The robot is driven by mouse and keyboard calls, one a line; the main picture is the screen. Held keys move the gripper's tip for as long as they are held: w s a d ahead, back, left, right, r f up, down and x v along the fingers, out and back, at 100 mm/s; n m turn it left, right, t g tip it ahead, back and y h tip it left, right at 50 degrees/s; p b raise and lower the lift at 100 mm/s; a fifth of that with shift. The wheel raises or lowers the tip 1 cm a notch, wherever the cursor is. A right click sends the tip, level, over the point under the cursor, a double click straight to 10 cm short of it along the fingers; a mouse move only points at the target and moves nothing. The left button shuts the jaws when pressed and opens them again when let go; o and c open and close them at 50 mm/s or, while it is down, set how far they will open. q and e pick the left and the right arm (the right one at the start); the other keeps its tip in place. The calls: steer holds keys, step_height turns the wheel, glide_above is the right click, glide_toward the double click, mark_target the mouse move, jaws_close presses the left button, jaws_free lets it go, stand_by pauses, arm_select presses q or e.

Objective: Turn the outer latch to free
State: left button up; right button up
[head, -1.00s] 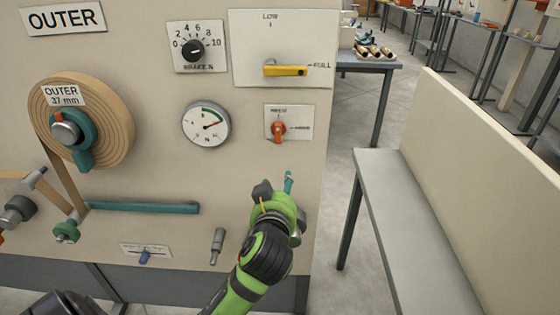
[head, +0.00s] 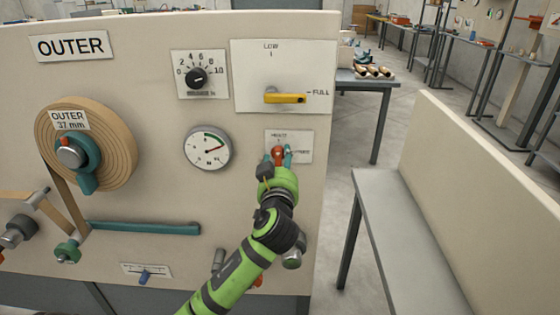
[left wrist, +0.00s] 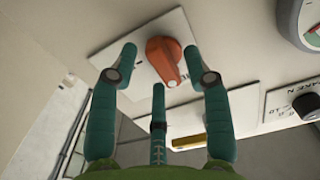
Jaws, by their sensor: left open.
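The orange latch knob (head: 279,153) sits on a small white plate (head: 302,147) on the right of the panel under the OUTER sign (head: 70,45). In the left wrist view the knob (left wrist: 163,60) has a white mark at its end, toward the plate's upper label; that label is too small to read surely. My left gripper (head: 277,157) is at the knob, its teal fingers spread. In the left wrist view the open gripper (left wrist: 160,62) has fingertips on either side of the knob, with a third finger below; contact cannot be told. My right gripper is out of view.
A yellow handle (head: 285,98) sits above the knob, and a round gauge (head: 207,148) is to its left. A paper roll (head: 115,150) is farther left. The panel ends just right of the knob; a grey bench (head: 400,240) stands beyond the gap.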

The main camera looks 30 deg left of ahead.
arm_select(q)
steer(key=shift+c, duration=0.4)
jaws_close()
steer(key=shift+m, duration=0.3)
steer(key=m+p, duration=0.2)
steer(key=m, duration=0.1)
steer(key=shift+m, duration=0.3)
steer(key=m+p, duration=0.3)
steer(key=m, duration=0.1)
steer(key=shift+m, duration=0.3)
steer(key=m+p, duration=0.3)
steer(key=m, duration=0.2)
steer(key=shift+s+a, duration=0.1)
steer(key=shift+a, duration=0.05)
steer(key=shift+f+m+p, duration=0.2)
steer(key=shift+m+p, duration=0.8)
steer(key=shift+m, duration=1)
steer(key=shift+o, duration=0.4)
jaws_free()
